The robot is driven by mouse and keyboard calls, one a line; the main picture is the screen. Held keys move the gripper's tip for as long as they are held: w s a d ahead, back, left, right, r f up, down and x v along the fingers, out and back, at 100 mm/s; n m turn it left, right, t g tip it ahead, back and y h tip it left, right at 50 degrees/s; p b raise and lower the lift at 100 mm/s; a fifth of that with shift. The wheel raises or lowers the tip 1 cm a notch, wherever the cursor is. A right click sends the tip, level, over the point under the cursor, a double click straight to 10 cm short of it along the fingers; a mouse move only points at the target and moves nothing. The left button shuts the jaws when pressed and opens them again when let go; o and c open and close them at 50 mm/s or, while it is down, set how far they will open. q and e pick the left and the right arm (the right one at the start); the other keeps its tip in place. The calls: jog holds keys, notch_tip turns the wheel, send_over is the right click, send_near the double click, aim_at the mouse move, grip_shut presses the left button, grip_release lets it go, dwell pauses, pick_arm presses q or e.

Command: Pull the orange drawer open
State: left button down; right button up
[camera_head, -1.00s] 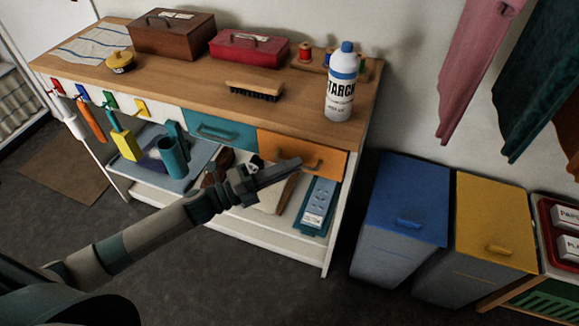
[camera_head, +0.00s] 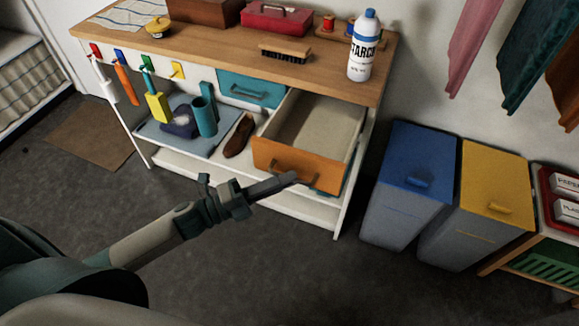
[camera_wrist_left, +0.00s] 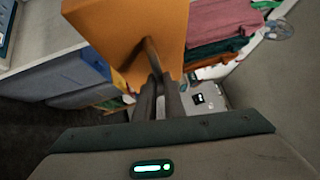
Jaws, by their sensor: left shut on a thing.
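The orange drawer (camera_head: 270,155) stands pulled well out of the wooden-topped bench in the head view. Its pale inside shows and looks empty. My left gripper (camera_head: 291,178) is at the drawer front, shut on its bar handle (camera_head: 306,178). In the left wrist view the fingers (camera_wrist_left: 158,84) close on the handle (camera_wrist_left: 151,55), with the orange drawer front (camera_wrist_left: 125,28) just beyond. My right gripper is not in view.
A teal drawer (camera_head: 252,89) beside it is closed. A starch bottle (camera_head: 363,50) and a brush (camera_head: 285,53) stand on the bench top (camera_head: 215,47). Blue (camera_head: 408,170) and yellow (camera_head: 490,185) bins stand to the right. The floor in front is clear.

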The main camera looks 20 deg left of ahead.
pick_arm(q)
jog(key=s, duration=0.2)
jog(key=shift+s+a, duration=0.1)
jog(key=shift+s, duration=0.3)
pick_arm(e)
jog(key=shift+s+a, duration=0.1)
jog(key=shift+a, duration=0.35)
pick_arm(q)
jog(key=c, duration=1.8)
grip_release()
jog(key=shift+c, duration=0.2)
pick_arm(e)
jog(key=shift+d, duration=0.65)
pick_arm(q)
jog(key=shift+a, duration=0.1)
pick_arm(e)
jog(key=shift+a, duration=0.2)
